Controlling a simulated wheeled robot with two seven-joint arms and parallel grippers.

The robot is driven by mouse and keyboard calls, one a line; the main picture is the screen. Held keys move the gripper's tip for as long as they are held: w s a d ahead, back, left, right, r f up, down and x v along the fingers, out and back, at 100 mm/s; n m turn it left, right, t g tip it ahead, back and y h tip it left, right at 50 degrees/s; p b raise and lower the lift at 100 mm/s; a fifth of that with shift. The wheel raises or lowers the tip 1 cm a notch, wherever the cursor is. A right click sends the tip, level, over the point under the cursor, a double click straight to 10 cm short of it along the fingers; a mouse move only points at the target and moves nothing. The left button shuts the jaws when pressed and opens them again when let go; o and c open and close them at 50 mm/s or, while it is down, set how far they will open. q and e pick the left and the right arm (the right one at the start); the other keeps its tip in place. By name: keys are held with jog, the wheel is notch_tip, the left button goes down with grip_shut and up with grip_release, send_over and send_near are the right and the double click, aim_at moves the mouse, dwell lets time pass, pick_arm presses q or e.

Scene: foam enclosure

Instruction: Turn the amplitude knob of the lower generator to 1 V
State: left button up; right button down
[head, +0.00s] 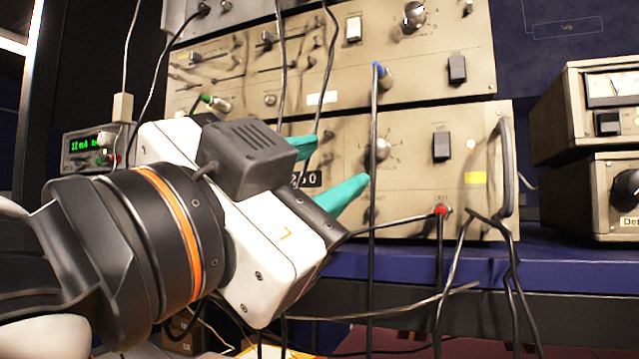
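The lower generator (408,205) is a beige panel on the blue shelf, with a silver round knob (379,149) near its middle. A black cable hangs in front of this knob's left side. I cannot read its scale or tell whether it is the amplitude knob. My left gripper (342,159) is in front of the generator's left half, its two teal fingers apart with nothing visible between them. The lower fingertip shows just below and left of the silver knob; I cannot tell the depth gap. The gripper hides much of the panel's left side. My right gripper is not in view.
Another beige generator (435,75) sits above, with a blue plug (381,72). Several black cables hang across both panels, and a red plug (440,210) sits low on the lower one. A handle (506,170) stands at its right edge. Beige meters (565,190) stand right.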

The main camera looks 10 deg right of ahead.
pick_arm(q)
jog(key=shift+b+v, duration=0.55)
jog(key=shift+v, duration=1.65)
